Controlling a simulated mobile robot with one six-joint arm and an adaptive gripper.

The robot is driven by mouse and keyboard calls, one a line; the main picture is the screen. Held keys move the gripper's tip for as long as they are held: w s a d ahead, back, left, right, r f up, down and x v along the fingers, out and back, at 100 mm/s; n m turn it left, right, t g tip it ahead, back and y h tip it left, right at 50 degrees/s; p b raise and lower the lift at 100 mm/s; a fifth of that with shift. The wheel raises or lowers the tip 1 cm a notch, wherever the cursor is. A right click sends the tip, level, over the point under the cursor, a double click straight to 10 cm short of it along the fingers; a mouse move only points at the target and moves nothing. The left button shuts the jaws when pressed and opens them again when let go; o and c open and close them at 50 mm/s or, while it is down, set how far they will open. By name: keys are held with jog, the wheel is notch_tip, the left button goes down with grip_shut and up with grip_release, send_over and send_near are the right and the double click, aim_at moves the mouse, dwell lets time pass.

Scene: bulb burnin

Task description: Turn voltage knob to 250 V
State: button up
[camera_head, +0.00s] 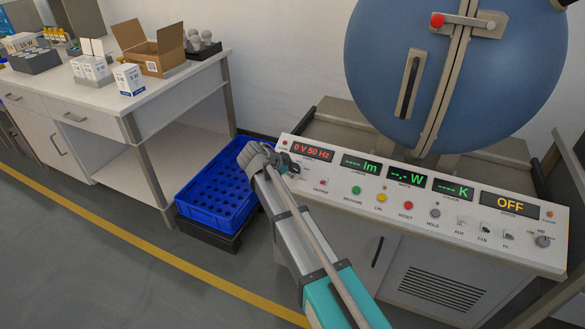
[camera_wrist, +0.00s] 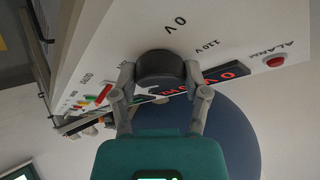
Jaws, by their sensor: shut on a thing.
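The black voltage knob (camera_wrist: 160,68) sits on the white panel between the two fingers of my gripper (camera_wrist: 160,76). Both fingers touch its sides and are shut on it. The panel print "0 V" stands above the knob in the wrist view and "110V" to its right; a 250 V mark is not readable. In the head view my gripper (camera_head: 284,168) is at the panel's left end and hides the knob. The red supply display (camera_head: 313,151) reads "0 V 50 Hz".
The control panel (camera_head: 400,208) carries buttons and small switches right of my gripper; its status display (camera_head: 510,204) reads "OFF". A blue sphere (camera_head: 455,70) rises behind it. A blue crate (camera_head: 205,212) stands left of my arm. A white bench (camera_head: 150,98) holds boxes.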

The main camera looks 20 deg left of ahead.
jog(key=shift+m+g+h, duration=0.4)
jog(key=shift+m+g, duration=0.1)
jog(key=shift+m, duration=0.9)
jog(key=o, duration=1.2)
jog(key=shift+c, duration=0.2)
jog(key=shift+n, duration=0.3)
